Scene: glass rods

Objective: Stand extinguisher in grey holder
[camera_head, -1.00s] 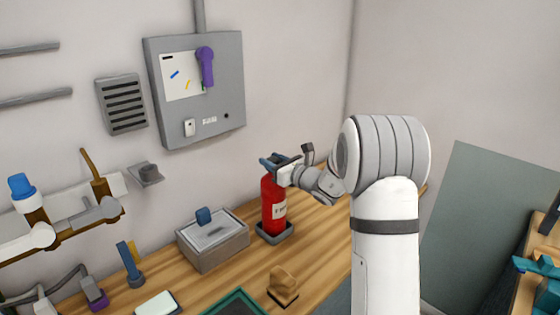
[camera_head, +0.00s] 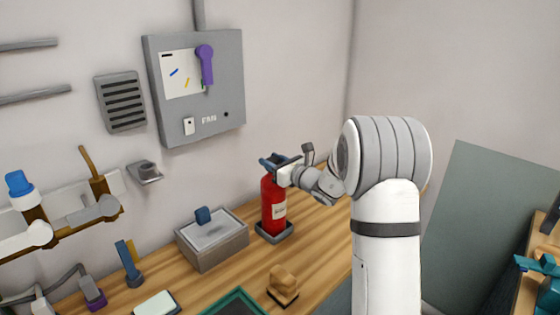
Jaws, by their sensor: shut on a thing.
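The red extinguisher (camera_head: 272,204) with a white label stands upright at the back of the wooden counter. Its lower end is at the grey holder (camera_head: 284,235), a low square tray whose rim shows around its base. Whether the base rests on the holder's floor is hidden. My gripper (camera_head: 275,166) reaches in from the right and is shut on the extinguisher at its top. The fingertips are small and partly merge with the extinguisher's dark head.
A grey box (camera_head: 212,258) with a blue knob stands left of the holder. A wooden block (camera_head: 283,283) and a green-rimmed tray (camera_head: 240,295) lie in front. A grey wall cabinet (camera_head: 228,110) hangs behind. The counter between holder and wooden block is clear.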

